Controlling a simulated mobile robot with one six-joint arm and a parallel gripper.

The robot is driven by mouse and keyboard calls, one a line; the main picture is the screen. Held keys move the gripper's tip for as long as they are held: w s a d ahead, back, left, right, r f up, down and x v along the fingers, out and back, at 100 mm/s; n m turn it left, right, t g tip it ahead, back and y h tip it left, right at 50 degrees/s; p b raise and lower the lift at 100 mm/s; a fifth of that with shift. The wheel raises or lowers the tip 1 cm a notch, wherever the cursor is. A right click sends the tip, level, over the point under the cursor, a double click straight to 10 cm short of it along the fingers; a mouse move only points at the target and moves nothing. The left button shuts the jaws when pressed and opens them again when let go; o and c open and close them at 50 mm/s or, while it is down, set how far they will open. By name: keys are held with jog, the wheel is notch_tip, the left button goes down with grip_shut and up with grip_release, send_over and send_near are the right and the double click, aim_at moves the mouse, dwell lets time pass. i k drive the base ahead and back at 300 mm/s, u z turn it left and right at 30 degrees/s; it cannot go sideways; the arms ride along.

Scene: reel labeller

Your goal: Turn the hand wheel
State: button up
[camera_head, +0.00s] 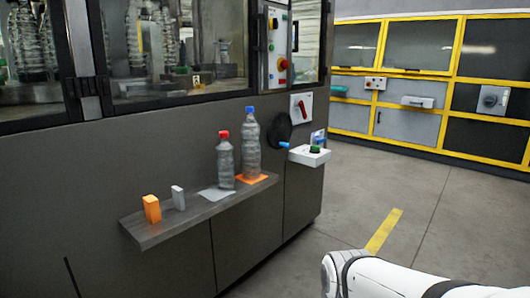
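The hand wheel (278,130) is a dark disc on the grey machine's side panel, near its right corner. Its small blue handle (285,145) sticks out at the wheel's lower edge. A bottle with a blue cap stands just left of the wheel and partly overlaps its left edge. My white arm shows at the bottom right, well apart from the wheel. My gripper is outside the picture.
A shelf (150,232) on the machine (110,180) holds a clear blue-capped bottle (250,150), a red-capped bottle (225,162), an orange block (152,209) and a grey block (178,198). A white box (308,155) juts out right of the wheel. Floor at right is clear.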

aim_at(279, 131)
jog(key=u, duration=0.25)
jog(key=i, duration=1.65)
jog(key=z, duration=0.25)
